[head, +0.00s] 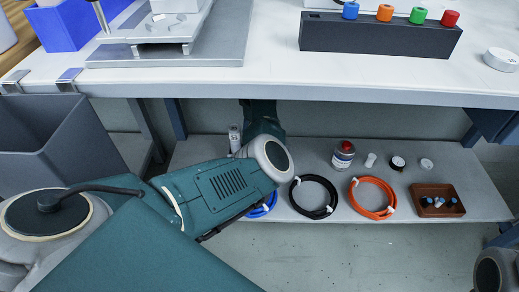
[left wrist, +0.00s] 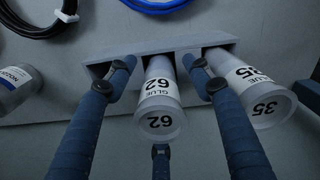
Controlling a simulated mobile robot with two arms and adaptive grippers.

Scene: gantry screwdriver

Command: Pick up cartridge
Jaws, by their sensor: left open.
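In the left wrist view, a pale cartridge (left wrist: 160,93) marked "GLUE 62" stands in a grey holder (left wrist: 145,53). A second cartridge (left wrist: 255,88), marked "GLUE 35", is to its right in the same holder. My left gripper (left wrist: 159,68) is open, with its blue fingers on either side of cartridge 62. I cannot tell whether they touch it; the right finger passes between the two cartridges. In the head view my left arm reaches below the bench and hides this gripper. My right gripper is not in view.
The bench top (head: 275,81) overhangs the lower shelf (head: 300,148). On the shelf are a black cable coil (head: 332,200), an orange coil (head: 390,198), a red-capped jar (head: 343,156) and a brown tray (head: 455,205). A grey bin (head: 75,155) stands at left.

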